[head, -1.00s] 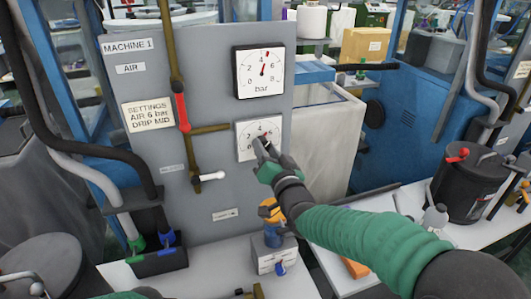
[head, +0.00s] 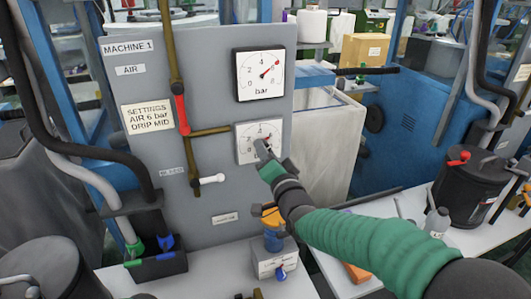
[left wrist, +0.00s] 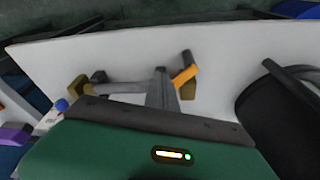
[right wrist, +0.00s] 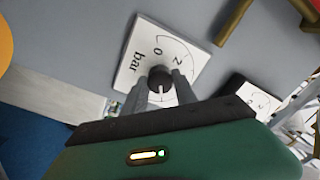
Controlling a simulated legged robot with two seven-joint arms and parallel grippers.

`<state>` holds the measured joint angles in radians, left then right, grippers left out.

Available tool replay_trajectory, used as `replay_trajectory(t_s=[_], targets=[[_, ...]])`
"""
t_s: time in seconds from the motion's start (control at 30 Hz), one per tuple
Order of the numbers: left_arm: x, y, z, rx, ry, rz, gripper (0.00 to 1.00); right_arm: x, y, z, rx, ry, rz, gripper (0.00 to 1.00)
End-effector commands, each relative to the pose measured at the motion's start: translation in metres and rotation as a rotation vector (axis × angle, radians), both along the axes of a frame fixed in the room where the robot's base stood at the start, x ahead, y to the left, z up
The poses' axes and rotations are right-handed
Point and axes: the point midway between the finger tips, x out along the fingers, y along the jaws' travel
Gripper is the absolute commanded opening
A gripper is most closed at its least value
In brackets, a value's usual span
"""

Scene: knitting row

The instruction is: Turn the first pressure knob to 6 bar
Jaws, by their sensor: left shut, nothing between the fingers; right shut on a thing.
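The upper white gauge marked "bar" (head: 241,93) is on the grey Machine 1 panel. Its needle points up and right, toward the 6 side of the scale, with a red mark at its tip. The lower white dial (head: 242,153) carries a dark knob, mostly hidden in the head view. The right wrist view shows the knob (right wrist: 160,77) between the fingers. My right gripper (head: 262,150) is shut on the knob. My left gripper (left wrist: 161,88) is shut and empty above the white bench; its fingers are outside the head view.
A settings label (head: 148,115) reads "AIR 6 bar, DRIP MID". Brass pipes with a red lever (head: 181,113) and a white-handled tap (head: 212,178) lie left of the dials. A small unit with a blue bowl (head: 274,240) stands below.

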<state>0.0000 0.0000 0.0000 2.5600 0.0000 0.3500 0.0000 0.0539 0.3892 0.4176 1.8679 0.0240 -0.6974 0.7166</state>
Motion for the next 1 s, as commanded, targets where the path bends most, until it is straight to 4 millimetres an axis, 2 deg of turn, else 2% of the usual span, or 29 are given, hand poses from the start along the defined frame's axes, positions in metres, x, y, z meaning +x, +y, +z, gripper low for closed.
replay_trajectory(t_s=[0.03, 0.1, 0.13, 0.27, 0.57, 0.67, 0.77, 1.0], targets=[[0.000, 0.000, -0.001, 0.000, 0.000, 0.000, 0.00, -0.001, 0.001, -0.007, -0.004, 0.014, 0.002, 0.00], [0.000, 0.000, -0.001, 0.000, 0.000, 0.000, 0.00, -0.001, 0.001, -0.007, -0.004, 0.015, 0.003, 0.00], [0.000, 0.000, -0.001, 0.000, 0.000, 0.000, 0.00, -0.001, 0.001, -0.007, -0.005, 0.015, 0.003, 0.38], [0.000, 0.000, 0.000, 0.000, 0.000, 0.000, 0.00, -0.001, 0.000, -0.006, -0.004, 0.011, 0.002, 0.55], [0.000, 0.000, 0.000, 0.000, 0.000, 0.000, 0.00, -0.001, 0.000, -0.002, -0.002, 0.004, 0.000, 0.56], [0.000, 0.000, 0.000, 0.000, 0.000, 0.000, 0.00, -0.008, -0.003, -0.002, -0.002, 0.004, 0.000, 0.56], [0.000, 0.000, 0.000, 0.000, 0.000, 0.000, 0.00, -0.026, -0.009, -0.002, -0.005, 0.002, 0.000, 0.56], [0.000, 0.000, 0.003, 0.000, 0.000, 0.000, 0.00, -0.094, -0.030, -0.004, -0.006, 0.002, -0.001, 0.56]])
